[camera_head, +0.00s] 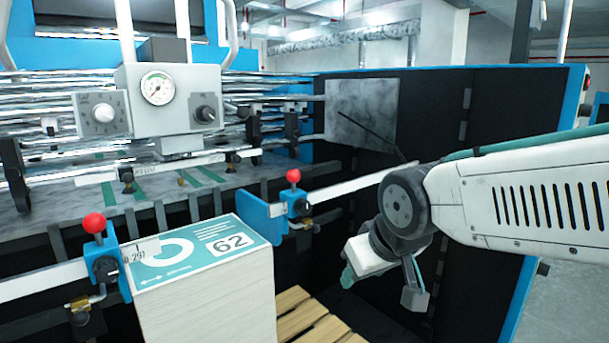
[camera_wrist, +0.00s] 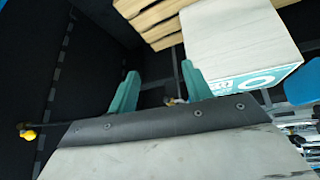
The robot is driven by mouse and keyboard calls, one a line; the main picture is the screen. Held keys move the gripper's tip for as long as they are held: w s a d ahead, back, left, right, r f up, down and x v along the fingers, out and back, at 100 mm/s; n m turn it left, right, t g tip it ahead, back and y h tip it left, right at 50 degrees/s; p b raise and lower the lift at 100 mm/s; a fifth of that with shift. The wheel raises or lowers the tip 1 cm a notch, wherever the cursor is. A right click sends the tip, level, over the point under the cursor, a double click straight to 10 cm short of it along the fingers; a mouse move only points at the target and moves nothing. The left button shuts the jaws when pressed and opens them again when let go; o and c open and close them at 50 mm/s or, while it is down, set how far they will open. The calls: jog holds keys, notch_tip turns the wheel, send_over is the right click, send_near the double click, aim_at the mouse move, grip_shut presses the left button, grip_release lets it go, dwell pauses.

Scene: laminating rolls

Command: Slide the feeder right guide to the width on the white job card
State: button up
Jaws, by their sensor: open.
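The right guide is a blue block (camera_head: 297,206) with a red ball knob (camera_head: 293,175), on a pale scale bar (camera_head: 350,188) to the right of the paper stack. A similar blue guide (camera_head: 105,258) with a red knob stands left of the stack. No separate white job card can be clearly made out; a white panel reading 62 (camera_head: 230,242) is printed on the stack's teal top. My gripper (camera_head: 352,276) is apart from the right guide, lower and to its right. In the wrist view its two teal fingers (camera_wrist: 161,85) are spread with nothing held.
The paper stack (camera_head: 205,300) stands between the guides, with a wooden pallet (camera_head: 312,322) at its right. Above are a gauge box (camera_head: 170,98) and rollers. A dark panel with blue edges (camera_head: 500,110) stands behind my arm. The wrist view shows a yellow knob (camera_wrist: 27,134) at left.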

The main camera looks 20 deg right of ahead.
aim_at(297, 177)
jog(key=w+a+r+n+t+y, duration=0.1)
jog(key=w+r+t, duration=0.2)
jog(key=w, duration=0.5)
jog(key=w+a+r+n+t, duration=0.1)
jog(key=w+r+t, duration=0.2)
jog(key=w, duration=0.5)
jog(key=w+a+r+n+t+y, duration=0.1)
jog(key=w+r+t, duration=0.3)
jog(key=w, duration=0.5)
jog(key=shift+w+a+t+y, duration=0.1)
jog(key=shift+a+t+y, duration=0.2)
jog(key=shift+a+t, duration=0.35)
jog(key=shift+d, duration=0.1)
jog(key=shift+c, duration=0.3)
